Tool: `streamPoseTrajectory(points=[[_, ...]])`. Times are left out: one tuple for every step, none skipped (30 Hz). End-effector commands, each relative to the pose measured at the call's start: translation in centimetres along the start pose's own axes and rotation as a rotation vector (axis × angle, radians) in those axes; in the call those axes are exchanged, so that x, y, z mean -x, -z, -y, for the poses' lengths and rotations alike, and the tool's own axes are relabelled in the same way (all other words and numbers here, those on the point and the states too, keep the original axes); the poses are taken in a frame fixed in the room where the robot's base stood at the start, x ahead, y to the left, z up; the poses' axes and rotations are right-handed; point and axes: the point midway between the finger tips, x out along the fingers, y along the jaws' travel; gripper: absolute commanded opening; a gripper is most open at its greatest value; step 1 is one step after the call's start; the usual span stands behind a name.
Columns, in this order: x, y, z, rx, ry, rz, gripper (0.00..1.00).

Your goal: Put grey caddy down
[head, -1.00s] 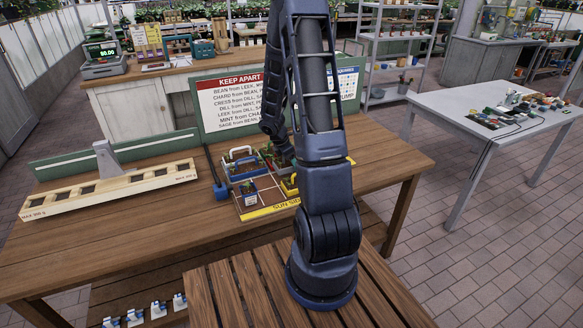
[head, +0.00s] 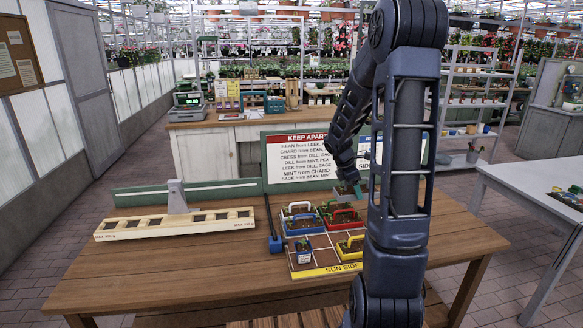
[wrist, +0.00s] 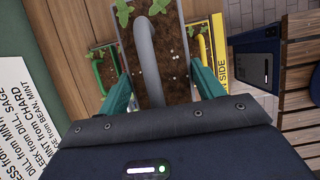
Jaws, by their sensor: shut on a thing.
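In the wrist view the grey caddy (wrist: 146,58) fills the space between the green fingers of my gripper (wrist: 161,75). It has a thick grey arched handle, dark soil and small green seedlings. My gripper is shut on it; the exact contact is partly hidden. In the head view my gripper (head: 348,184) is over the back right part of the planting tray (head: 292,262), and the caddy is too small and covered there to make out well. The wrist view shows tabletop and other caddies below it, so it seems held above them.
The keep-apart sign (head: 296,158) stands behind. A balance (head: 175,222) stands left; bare wood lies in front.

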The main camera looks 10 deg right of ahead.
Motion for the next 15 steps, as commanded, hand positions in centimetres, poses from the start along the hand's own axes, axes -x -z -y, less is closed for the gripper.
streamPoseTrajectory(points=[[0.0,0.1,-0.3,-0.008,0.003,0.000,0.37],[0.1,0.1,-0.5,-0.017,0.006,-0.001,0.37],[0.1,0.3,-0.8,-0.032,0.013,-0.001,0.37],[0.0,0.4,-1.2,-0.049,0.021,-0.001,0.37],[0.0,0.5,-1.7,-0.067,0.028,-0.001,0.37],[0.0,0.8,-2.3,-0.098,0.042,-0.001,0.37],[0.0,0.9,-2.9,-0.125,0.052,-0.001,0.37],[0.0,1.2,-3.5,-0.154,0.065,-0.001,0.37],[0.0,1.5,-4.4,-0.196,0.082,-0.002,0.37],[0.0,1.8,-5.1,-0.229,0.096,-0.001,0.37],[0.0,2.1,-5.8,-0.262,0.110,-0.001,0.37],[0.0,2.5,-6.6,-0.308,0.129,-0.001,0.37],[-0.1,2.8,-7.3,-0.341,0.143,0.000,0.37],[-0.1,3.1,-8.0,-0.375,0.156,-0.001,0.37],[-0.1,3.6,-8.8,-0.420,0.177,-0.001,0.37]])
